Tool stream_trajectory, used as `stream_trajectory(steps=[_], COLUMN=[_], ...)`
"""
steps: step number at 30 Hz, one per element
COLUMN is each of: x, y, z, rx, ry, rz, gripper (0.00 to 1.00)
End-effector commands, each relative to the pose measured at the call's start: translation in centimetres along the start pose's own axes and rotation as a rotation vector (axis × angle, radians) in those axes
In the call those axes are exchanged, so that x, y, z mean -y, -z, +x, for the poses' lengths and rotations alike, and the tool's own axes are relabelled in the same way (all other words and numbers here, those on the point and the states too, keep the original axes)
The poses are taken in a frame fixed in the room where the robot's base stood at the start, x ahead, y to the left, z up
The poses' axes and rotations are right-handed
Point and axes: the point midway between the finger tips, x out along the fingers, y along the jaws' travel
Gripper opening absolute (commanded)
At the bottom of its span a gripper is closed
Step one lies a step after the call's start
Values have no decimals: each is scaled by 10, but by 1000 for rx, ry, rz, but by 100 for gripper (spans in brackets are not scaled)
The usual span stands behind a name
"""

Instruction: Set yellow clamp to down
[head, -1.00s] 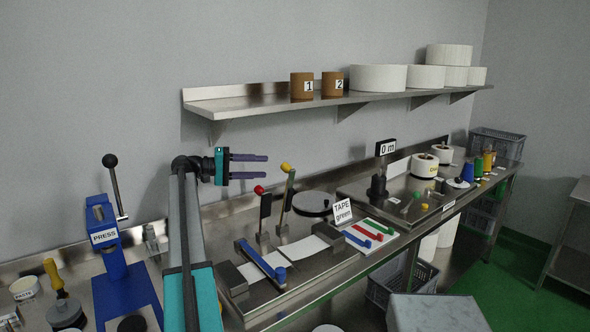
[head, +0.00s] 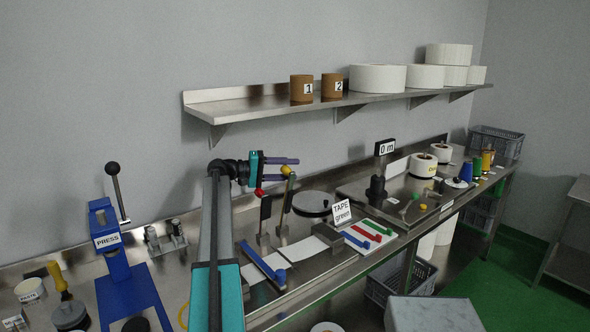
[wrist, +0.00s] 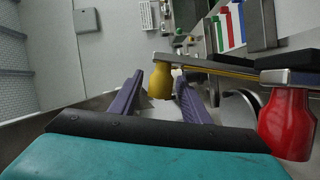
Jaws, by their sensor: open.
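The yellow clamp is an upright lever with a yellow knob (head: 288,171) on top, standing on the steel fixture in the head view. In the wrist view the yellow knob (wrist: 160,83) lies between my two purple fingers, near their tips. My gripper (head: 297,168) is open, its fingers pointing right at about the knob's height. I cannot tell whether a finger touches the knob. The clamp's lever (head: 285,200) runs down from the knob, nearly vertical.
A red-knobbed lever (head: 263,191) stands upright just left of the yellow one; its red knob (wrist: 287,124) is close to my gripper's right side in the wrist view. A blue-ended bar (head: 262,262) and TAPE sign (head: 342,211) are in front. The shelf (head: 300,108) is above.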

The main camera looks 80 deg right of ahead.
Motion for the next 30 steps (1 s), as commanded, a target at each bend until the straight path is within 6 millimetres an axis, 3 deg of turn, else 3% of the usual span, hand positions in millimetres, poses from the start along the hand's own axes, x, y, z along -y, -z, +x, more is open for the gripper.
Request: stream_trajectory(steps=[6,18,26,29,30], x=[0,0,0,0,-3], y=[0,0,0,0,-17], z=[20,25,24,24,18], rx=[0,-1,-2,-2,-2], ry=[0,0,0,0,0], rz=[0,0,0,0,0], gripper=[42,42,0,0,0])
